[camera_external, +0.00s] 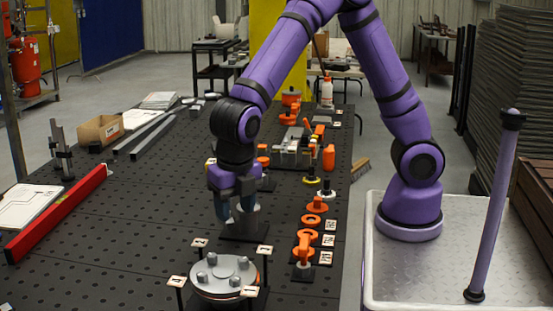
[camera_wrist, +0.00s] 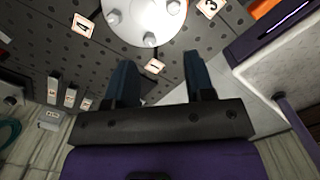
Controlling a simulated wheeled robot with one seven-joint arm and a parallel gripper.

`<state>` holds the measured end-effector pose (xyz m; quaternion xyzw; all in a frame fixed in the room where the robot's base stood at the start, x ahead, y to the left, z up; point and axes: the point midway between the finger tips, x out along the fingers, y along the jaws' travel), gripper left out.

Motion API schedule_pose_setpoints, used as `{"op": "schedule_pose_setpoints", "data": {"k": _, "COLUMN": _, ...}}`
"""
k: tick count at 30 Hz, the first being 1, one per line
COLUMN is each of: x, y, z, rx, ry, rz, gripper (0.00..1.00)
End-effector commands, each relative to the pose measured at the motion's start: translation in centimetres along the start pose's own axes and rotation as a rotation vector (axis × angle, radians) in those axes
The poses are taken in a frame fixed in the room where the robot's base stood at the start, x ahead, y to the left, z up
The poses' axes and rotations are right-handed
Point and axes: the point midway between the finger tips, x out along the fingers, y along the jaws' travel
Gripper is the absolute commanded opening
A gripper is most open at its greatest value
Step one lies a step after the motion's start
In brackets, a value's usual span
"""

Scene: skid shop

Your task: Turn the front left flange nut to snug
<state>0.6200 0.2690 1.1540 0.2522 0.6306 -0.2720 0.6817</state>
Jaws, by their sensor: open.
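The round grey flange (camera_external: 224,292) stands on the near part of the dark perforated table, with several bolt heads or nuts on top. The nut at its front left (camera_external: 202,278) is in plain view. In the wrist view the flange (camera_wrist: 140,18) is cut off by the top edge, and I cannot tell which of its nuts is the front left one. My gripper (camera_external: 236,213) points down beyond the flange, near a grey cylinder on a dark plate. Its two blue-grey fingers (camera_wrist: 160,65) are apart, with no nut between them.
Small numbered tags (camera_external: 250,291) on posts stand around the flange. Orange-handled parts (camera_external: 304,248) line the right side of the table. A red bar (camera_external: 60,212) and a cardboard box (camera_external: 101,129) lie on the left.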

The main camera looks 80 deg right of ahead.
Motion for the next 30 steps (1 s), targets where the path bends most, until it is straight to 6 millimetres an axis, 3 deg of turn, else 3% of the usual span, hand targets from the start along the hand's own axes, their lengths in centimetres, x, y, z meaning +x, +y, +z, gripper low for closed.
{"op": "schedule_pose_setpoints", "data": {"k": 15, "x": -4.1, "y": -5.7, "z": 5.5, "rx": 0.411, "ry": -0.102, "rz": 0.028, "gripper": 0.49}}
{"op": "schedule_pose_setpoints", "data": {"k": 30, "x": -8.0, "y": -12.0, "z": 9.3, "rx": 0.820, "ry": -0.152, "rz": 0.090, "gripper": 0.49}}
